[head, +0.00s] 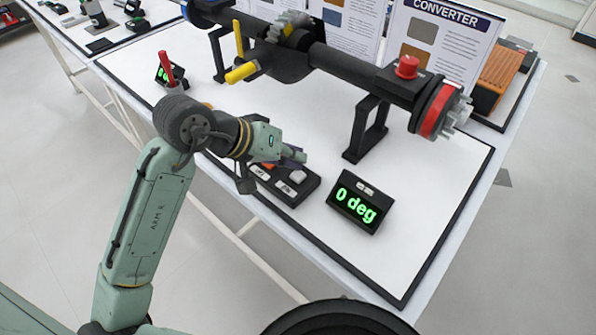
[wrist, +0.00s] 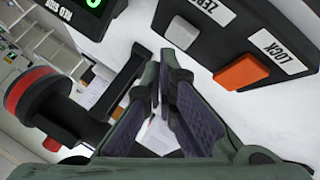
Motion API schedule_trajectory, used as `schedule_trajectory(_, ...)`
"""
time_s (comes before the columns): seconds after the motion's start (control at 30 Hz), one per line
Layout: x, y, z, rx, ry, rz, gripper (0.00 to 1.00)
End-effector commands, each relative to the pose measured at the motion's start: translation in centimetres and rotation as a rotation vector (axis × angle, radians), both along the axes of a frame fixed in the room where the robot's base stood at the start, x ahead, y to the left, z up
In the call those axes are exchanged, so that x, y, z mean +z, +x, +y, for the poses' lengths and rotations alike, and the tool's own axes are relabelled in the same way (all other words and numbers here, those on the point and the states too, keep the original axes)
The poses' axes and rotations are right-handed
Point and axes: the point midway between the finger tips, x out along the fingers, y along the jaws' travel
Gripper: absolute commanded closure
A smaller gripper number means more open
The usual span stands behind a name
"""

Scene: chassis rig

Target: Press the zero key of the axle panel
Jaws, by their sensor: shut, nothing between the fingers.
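The axle panel (head: 303,190) is a small black box lying on the white bench top; it also fills the upper right of the wrist view (wrist: 208,58). Its zero key is a pale grey button (wrist: 182,32) beside the ZERO label; in the head view it is the pale key (head: 297,176). An orange key (wrist: 240,72) sits beside the LOCK label. My gripper (head: 303,157) is shut and empty, close by the zero key and seemingly above the panel. Its fingertips (wrist: 161,68) show just below the zero key in the wrist view, and the key is uncovered. I see no contact.
A display (head: 358,203) reading "0 deg" stands right of the panel. The axle (head: 345,68) runs behind on a black stand (head: 366,130), with a red knob (head: 407,67) and red-rimmed hub (head: 440,110). A red lever (head: 167,70) stands at left. The front right mat is clear.

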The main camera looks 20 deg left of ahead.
Motion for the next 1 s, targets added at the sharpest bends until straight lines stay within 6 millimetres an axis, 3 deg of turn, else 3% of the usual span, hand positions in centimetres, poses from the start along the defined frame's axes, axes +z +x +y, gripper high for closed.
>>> schedule_trajectory(0.5,4.9,0.0,0.0,0.0,-0.001,-0.001,1.0)
schedule_trajectory(1.0,4.9,0.0,0.0,0.0,0.0,0.0,1.0)
